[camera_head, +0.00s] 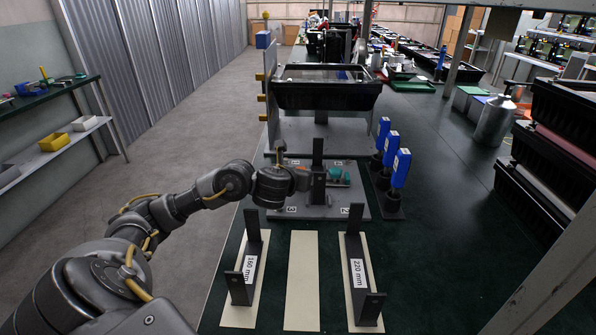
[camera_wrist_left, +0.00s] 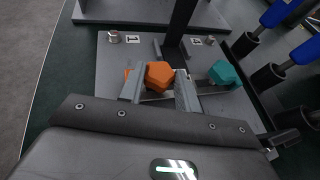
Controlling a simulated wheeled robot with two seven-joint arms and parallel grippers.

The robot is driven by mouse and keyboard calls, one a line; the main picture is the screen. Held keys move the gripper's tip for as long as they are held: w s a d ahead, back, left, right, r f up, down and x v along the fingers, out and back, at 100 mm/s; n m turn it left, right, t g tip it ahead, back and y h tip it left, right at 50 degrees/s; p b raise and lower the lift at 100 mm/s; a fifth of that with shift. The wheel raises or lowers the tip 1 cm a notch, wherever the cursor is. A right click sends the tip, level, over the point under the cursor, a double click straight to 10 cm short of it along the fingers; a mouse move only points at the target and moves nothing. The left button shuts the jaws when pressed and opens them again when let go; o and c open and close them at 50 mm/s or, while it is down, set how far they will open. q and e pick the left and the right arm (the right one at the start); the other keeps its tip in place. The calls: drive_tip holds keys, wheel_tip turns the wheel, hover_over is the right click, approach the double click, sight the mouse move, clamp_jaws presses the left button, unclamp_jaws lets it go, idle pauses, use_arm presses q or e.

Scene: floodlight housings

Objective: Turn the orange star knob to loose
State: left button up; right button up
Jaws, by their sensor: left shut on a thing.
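The orange star knob (camera_wrist_left: 159,75) shows in the left wrist view, low over a grey fixture plate (camera_wrist_left: 112,75). My left gripper (camera_wrist_left: 160,88) has one finger on each side of the knob and is shut on it. In the head view my left gripper (camera_head: 300,180) reaches in from the left beside the dark upright post of the plate (camera_head: 345,208), and its wrist hides most of the knob. A teal knob (camera_wrist_left: 224,74) sits to the right of the fingers, apart from them; it also shows in the head view (camera_head: 335,173). My right gripper is not in view.
Blue-handled tools (camera_head: 401,168) stand in a row right of the plate. A black floodlight housing (camera_head: 325,95) stands behind it. Brackets marked 160 mm (camera_head: 243,280) and 220 mm (camera_head: 361,285) lie in front, with a bare pale strip (camera_head: 301,285) between them. Black bins (camera_head: 545,160) are stacked at the right.

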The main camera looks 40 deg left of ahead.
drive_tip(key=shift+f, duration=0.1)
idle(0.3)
use_arm(q)
drive_tip(key=o, duration=1)
drive_tip(key=shift+s+d+r+p, duration=0.1)
drive_tip(key=shift+s+r+p, duration=0.1)
drive_tip(key=shift+p, duration=0.1)
drive_tip(key=p+v, duration=0.3)
drive_tip(key=v, duration=0.2)
drive_tip(key=shift+r+p, duration=0.15)
drive_tip(key=shift+p, duration=0.15)
drive_tip(key=p+v, duration=0.2)
drive_tip(key=v, duration=0.2)
drive_tip(key=shift+s+d, duration=0.15)
drive_tip(key=shift+s, duration=0.1)
drive_tip(key=shift+s+d+p, duration=0.1)
drive_tip(key=shift+s+p, duration=0.15)
drive_tip(key=shift+p, duration=0.1)
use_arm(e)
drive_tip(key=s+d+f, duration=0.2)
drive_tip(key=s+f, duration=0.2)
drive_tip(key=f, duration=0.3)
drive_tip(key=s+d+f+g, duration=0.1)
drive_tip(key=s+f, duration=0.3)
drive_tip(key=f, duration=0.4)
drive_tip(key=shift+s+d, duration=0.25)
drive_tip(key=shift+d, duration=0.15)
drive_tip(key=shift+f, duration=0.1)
